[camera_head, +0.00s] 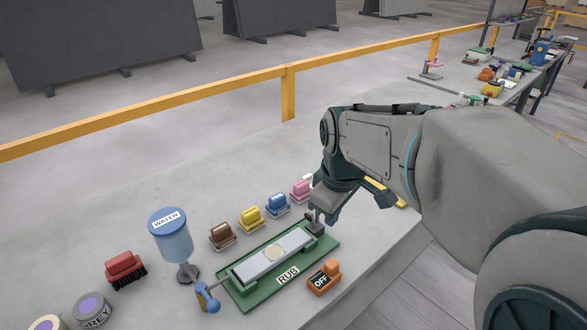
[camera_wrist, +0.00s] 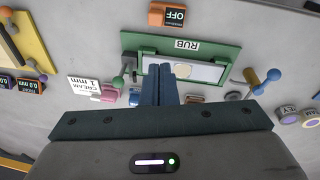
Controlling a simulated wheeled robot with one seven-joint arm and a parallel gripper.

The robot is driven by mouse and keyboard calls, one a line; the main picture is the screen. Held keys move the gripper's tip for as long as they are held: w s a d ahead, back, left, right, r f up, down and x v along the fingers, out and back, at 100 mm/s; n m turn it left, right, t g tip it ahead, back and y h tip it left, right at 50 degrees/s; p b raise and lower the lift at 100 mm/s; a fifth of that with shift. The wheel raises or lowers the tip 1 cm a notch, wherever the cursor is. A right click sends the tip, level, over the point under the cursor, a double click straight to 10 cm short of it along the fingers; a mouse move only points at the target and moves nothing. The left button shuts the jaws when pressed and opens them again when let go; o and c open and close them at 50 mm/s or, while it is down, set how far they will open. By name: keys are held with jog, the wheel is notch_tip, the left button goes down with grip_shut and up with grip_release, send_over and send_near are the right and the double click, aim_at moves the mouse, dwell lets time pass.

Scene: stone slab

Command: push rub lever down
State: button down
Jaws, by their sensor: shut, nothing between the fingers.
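The rub fixture is a green base (camera_head: 240,297) with a pale slab (camera_head: 258,265) and a RUB label. In the wrist view its green base (camera_wrist: 150,42) is upside down. A lever with a blue ball knob (camera_head: 213,306) stands at the fixture's left end; the knob also shows in the wrist view (camera_wrist: 273,75). Contact cannot be told.
An orange OFF switch (camera_head: 323,278) sits in front of the fixture. Behind it are coloured blocks, including a yellow one (camera_head: 250,218). A blue WATER container (camera_head: 173,240) and a red brush (camera_head: 124,267) stand left. A yellow rail (camera_head: 200,97) runs behind the stone table.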

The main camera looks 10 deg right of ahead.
jog(key=w+f+n+g+y, duration=0.1)
jog(key=w+f+n, duration=0.1)
jog(key=w+n, duration=1)
jog(key=w, duration=0.4)
jog(key=shift+p, duration=0.35)
jog(key=shift+a+f, duration=0.1)
jog(key=f, duration=0.6)
jog(key=a+f+p, duration=0.1)
jog(key=f, duration=0.2)
jog(key=shift+w+f, duration=0.2)
jog(key=shift+f, duration=0.2)
jog(key=shift+r+g+y, duration=0.1)
jog(key=shift+g+y, duration=0.2)
